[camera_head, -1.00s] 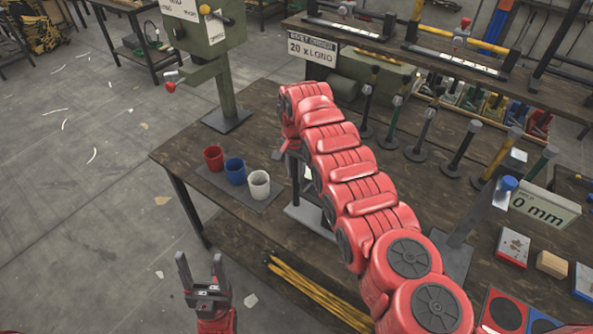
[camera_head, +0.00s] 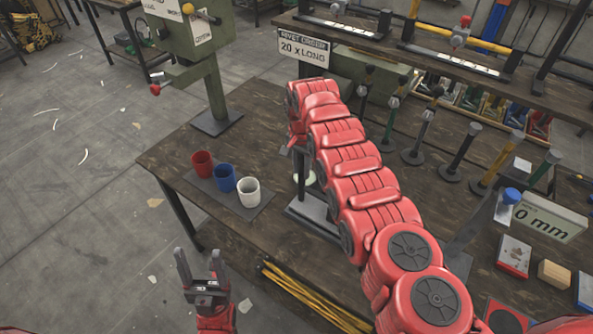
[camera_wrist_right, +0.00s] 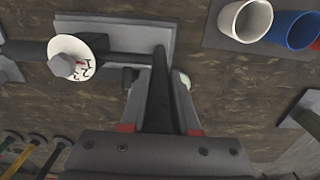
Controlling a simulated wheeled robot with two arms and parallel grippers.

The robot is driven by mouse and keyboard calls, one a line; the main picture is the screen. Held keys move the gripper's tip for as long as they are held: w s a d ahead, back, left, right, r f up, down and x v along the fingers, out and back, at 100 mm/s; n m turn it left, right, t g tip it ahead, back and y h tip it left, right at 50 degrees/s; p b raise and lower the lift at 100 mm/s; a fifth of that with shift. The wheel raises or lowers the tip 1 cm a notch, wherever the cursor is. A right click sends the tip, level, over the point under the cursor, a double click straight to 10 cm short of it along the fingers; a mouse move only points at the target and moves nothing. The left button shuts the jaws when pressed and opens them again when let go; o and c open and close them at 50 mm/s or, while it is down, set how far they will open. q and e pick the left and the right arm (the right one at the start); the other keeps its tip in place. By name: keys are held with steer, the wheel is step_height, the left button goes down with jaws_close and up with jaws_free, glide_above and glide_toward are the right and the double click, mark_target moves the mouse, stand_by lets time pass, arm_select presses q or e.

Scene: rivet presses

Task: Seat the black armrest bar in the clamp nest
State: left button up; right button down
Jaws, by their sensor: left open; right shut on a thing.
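The black armrest bar (camera_wrist_right: 162,85) is between the fingers of my right gripper (camera_wrist_right: 161,92) in the right wrist view. My right gripper is shut on it. The bar's far end overlaps a grey base plate (camera_wrist_right: 118,24), which also shows in the head view (camera_head: 312,215). A dark horizontal rod with a white marked dial (camera_wrist_right: 85,52) lies beside the bar. I cannot clearly make out the clamp nest, nor whether the bar touches it. In the head view my red right arm hides most of this spot. My left gripper (camera_head: 200,272) is open and empty, off the table's front edge.
Red (camera_head: 202,164), blue (camera_head: 224,178) and white (camera_head: 249,192) cups stand on a dark mat left of the plate. A green press (camera_head: 200,60) stands behind them. Several upright posts (camera_head: 415,145) line the right. Yellow rods (camera_head: 310,298) lie below the table front.

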steer(key=shift+w+d, duration=0.2)
steer(key=shift+w, duration=0.05)
steer(key=shift+s, duration=0.1)
steer(key=shift+f, duration=0.3)
stand_by(1.8)
steer(key=shift+f+b, duration=0.9)
steer(key=shift+f, duration=0.15)
steer(key=c, duration=0.6)
jaws_free()
